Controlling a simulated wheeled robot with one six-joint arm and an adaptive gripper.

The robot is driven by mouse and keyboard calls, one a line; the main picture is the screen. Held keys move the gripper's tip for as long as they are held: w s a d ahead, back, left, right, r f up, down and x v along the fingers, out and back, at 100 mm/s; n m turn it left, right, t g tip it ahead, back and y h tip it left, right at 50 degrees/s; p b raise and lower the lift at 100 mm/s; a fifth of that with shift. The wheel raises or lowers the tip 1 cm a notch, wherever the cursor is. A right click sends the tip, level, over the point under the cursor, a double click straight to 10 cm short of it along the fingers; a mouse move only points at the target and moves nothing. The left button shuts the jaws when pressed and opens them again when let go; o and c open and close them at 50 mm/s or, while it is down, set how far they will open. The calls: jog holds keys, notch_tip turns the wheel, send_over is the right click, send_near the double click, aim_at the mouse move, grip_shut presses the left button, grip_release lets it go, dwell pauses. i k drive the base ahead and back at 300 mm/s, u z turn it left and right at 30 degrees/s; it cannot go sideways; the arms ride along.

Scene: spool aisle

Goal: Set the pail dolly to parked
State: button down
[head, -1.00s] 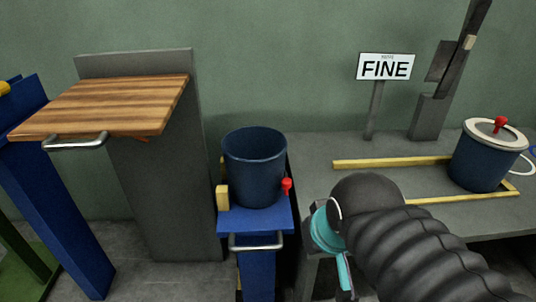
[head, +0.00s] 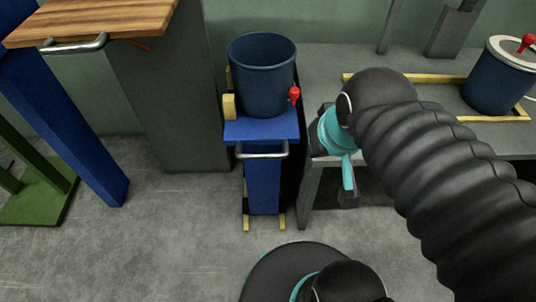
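The pail dolly (head: 262,187) is a narrow blue stand with a small blue top and yellow feet on the floor. A dark blue open pail (head: 262,82) stands upright on its top, with a yellow block (head: 229,107) at its left and a red knob (head: 294,96) at its right. A silver bar handle (head: 262,150) crosses the dolly's front below the top. My gripper (head: 348,201) hangs to the right of the dolly, in front of the bench, apart from the handle. Its fingers are small and dark, so their opening is unclear.
A grey bench (head: 330,60) on the right carries a lidded blue pail (head: 497,82) inside a yellow rail (head: 440,91). A grey pillar (head: 170,85) with a wooden board (head: 95,20) stands left. Grey floor (head: 170,240) is clear in front.

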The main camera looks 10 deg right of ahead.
aim_at(262, 142)
jog(key=u, duration=1.1)
jog(key=k, duration=1.1)
jog(key=z, duration=1.25)
jog(key=i, duration=0.55)
